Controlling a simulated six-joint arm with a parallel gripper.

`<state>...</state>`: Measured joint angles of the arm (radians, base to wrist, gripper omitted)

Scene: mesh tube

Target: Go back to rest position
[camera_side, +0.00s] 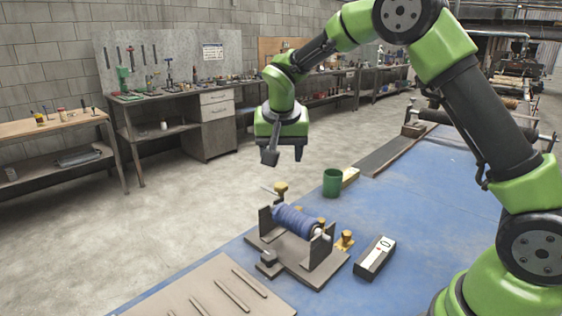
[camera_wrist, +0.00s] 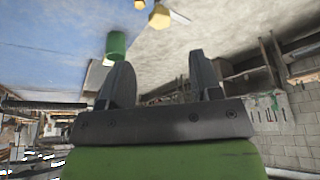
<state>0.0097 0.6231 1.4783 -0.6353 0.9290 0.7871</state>
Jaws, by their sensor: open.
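My gripper (camera_side: 284,156) hangs in the air above and behind the fixture, its two dark fingers apart with nothing between them. In the wrist view my gripper (camera_wrist: 160,82) also shows its fingers spread and empty. A blue mesh tube (camera_side: 297,222) lies across a grey fixture (camera_side: 323,262) on the blue table, held between two upright plates. The fixture stands clear of my gripper, below it in the side view. The tube cannot be made out in the wrist view.
A green cup (camera_side: 332,182) stands on the blue table (camera_side: 420,215) behind the fixture, and shows in the wrist view (camera_wrist: 116,44). A boxy device with a display (camera_side: 375,258) lies right of the fixture. A board with several thin rods (camera_side: 205,290) lies in front. Workbenches line the wall.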

